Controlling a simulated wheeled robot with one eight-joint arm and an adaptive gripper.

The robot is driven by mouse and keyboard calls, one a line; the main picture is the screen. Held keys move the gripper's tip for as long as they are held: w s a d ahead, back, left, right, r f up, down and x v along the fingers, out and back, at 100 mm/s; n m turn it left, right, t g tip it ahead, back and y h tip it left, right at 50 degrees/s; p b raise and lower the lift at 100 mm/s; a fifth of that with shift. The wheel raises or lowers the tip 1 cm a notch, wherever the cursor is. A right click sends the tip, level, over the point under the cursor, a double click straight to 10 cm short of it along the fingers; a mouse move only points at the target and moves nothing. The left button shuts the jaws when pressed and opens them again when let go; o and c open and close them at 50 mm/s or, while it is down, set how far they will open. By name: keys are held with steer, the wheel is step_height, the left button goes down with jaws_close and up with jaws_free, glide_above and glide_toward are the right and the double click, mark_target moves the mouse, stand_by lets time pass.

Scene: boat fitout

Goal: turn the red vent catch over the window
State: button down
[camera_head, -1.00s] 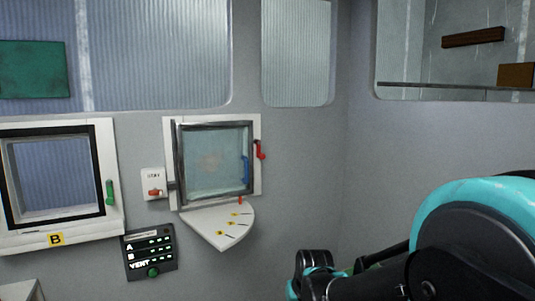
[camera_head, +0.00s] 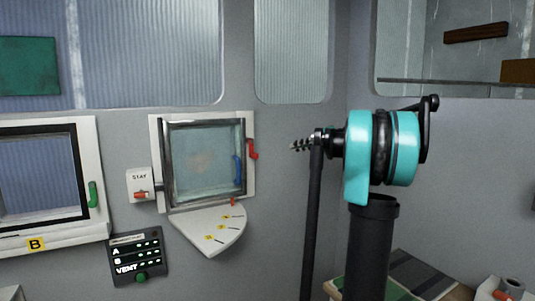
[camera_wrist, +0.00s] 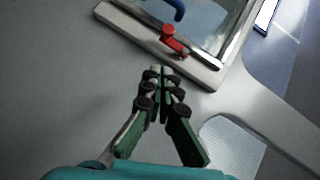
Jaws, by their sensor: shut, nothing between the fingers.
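The red vent catch (camera_head: 252,149) is on the right edge of the white-framed window (camera_head: 205,150). It hangs with its lever pointing down in the head view. In the wrist view the red catch (camera_wrist: 172,42) sits on the tilted frame, just beyond my fingertips. A blue handle (camera_head: 237,169) is beside it on the window; it also shows in the wrist view (camera_wrist: 172,8). My gripper (camera_head: 297,146) is right of the catch at about its height, apart from it. In the wrist view my gripper's fingers (camera_wrist: 158,72) are together and empty, pointing at the frame.
A STAY box (camera_head: 139,185) with a red knob is left of the window. A quarter-round ledge (camera_head: 209,230) juts out below it. A lit panel (camera_head: 137,258) and window B's green handle (camera_head: 93,195) are further left. Bare wall separates gripper and frame.

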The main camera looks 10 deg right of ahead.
steer(key=shift+w+d+r, duration=0.2)
steer(key=shift+d+r, duration=0.2)
steer(key=shift+r, duration=0.1)
glide_toward(253, 149)
steer(key=w+f, duration=0.2)
steer(key=shift+s+a+f, duration=0.15)
steer(key=shift+a+f, duration=0.1)
steer(key=shift+a, duration=0.3)
steer(key=shift+s+a+f, duration=0.1)
steer(key=shift+a+f, duration=0.15)
steer(key=shift+a, duration=0.3)
steer(key=shift+s+a+f, duration=0.15)
steer(key=shift+a+f, duration=0.1)
steer(key=shift+a, duration=0.3)
